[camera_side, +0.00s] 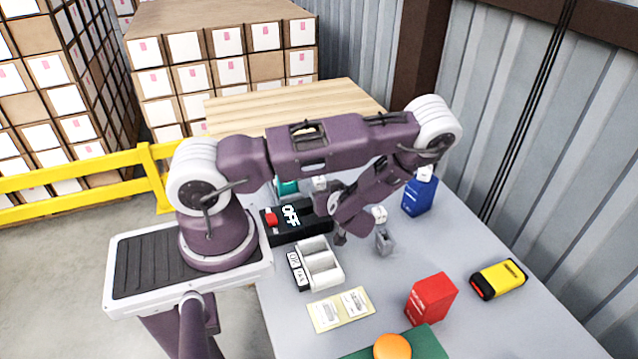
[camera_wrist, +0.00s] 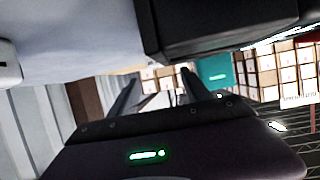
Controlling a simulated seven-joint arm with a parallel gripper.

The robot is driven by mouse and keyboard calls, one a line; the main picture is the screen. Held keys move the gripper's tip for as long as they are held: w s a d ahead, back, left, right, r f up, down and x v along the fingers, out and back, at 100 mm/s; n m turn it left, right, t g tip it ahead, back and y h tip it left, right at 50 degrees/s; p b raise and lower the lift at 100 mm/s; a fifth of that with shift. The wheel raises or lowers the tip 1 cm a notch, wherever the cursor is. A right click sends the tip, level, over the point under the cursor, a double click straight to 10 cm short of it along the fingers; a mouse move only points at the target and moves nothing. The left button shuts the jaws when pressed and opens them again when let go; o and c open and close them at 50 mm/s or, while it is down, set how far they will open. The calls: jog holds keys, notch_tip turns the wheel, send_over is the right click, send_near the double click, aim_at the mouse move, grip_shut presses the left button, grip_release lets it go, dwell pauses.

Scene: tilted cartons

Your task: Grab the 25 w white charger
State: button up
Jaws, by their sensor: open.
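In the side view, small white blocks that look like chargers stand near my gripper (camera_side: 340,238). One white block (camera_side: 379,214) is right of the gripper, one (camera_side: 320,183) is behind it, and one (camera_side: 424,173) is by the blue box. Their wattage marks cannot be read, so I cannot tell which is 25 W. My gripper hangs low over the table, right of the black OFF box. In the wrist view, my gripper (camera_wrist: 160,92) has its fingers apart, with nothing held between them. A white block (camera_wrist: 9,66) shows at the left edge.
The black OFF box (camera_side: 282,226) stands left of my gripper. A white divided tray (camera_side: 320,264), yellow card (camera_side: 328,313), grey block (camera_side: 384,243), red box (camera_side: 431,299), blue box (camera_side: 419,198) and yellow-black pack (camera_side: 498,279) share the grey table (camera_side: 490,325).

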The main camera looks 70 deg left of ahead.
aim_at(320, 180)
jog(key=x, duration=0.5)
jog(key=shift+w+f, duration=0.15)
jog(key=shift+w, duration=0.25)
grip_shut()
